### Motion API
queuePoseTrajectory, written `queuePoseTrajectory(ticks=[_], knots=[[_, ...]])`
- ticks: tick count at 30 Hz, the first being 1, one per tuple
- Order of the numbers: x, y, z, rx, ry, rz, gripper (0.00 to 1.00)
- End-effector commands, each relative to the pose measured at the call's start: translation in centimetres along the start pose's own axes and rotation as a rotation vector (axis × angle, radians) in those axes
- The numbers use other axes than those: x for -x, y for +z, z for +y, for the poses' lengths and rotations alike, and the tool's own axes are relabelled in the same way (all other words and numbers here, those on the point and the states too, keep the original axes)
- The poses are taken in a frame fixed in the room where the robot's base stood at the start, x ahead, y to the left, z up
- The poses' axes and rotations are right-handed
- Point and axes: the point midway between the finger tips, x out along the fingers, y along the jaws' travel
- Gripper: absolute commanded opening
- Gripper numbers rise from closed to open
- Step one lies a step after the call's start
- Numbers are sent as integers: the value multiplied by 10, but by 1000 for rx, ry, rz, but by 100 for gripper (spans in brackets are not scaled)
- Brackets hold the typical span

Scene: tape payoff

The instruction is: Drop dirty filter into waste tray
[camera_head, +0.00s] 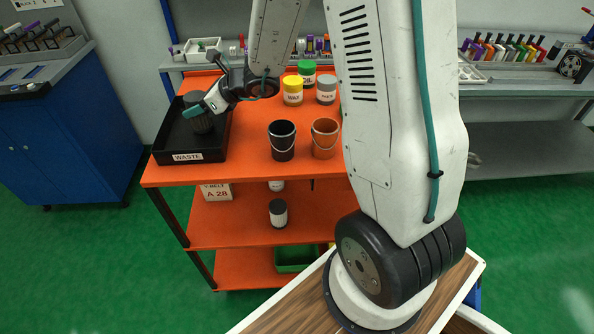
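A dark cylindrical filter (201,126) stands roughly upright within the outline of the black waste tray (222,138), at the left end of the orange cart. The tray has a white "WASTE" label on its front wall. My gripper (194,103) reaches in from the right at the filter. One finger with a teal tip crosses in front of the filter's upper part. The far finger is not clear, so I cannot tell if the gripper is closed on the filter. Whether the filter's base touches the tray floor is also unclear.
On the cart's orange top (235,160) stand a black bucket (282,142), an orange bucket (325,140), a yellow-lidded WAX jar (292,92), a green-lidded jar (307,70) and a grey-lidded jar (326,92). Another dark canister (278,214) sits on the lower shelf.

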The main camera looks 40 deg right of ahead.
Motion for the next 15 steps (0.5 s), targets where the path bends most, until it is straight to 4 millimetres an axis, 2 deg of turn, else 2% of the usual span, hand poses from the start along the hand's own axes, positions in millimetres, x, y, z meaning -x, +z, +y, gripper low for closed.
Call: queuePoseTrajectory(ticks=[1,3,11,15], knots=[[0,0,0,0,0,0,62],[0,0,0,0,0,0,76],[1,0,0,0,0,0,76],[12,1,-1,-1,-2,-2,76]])
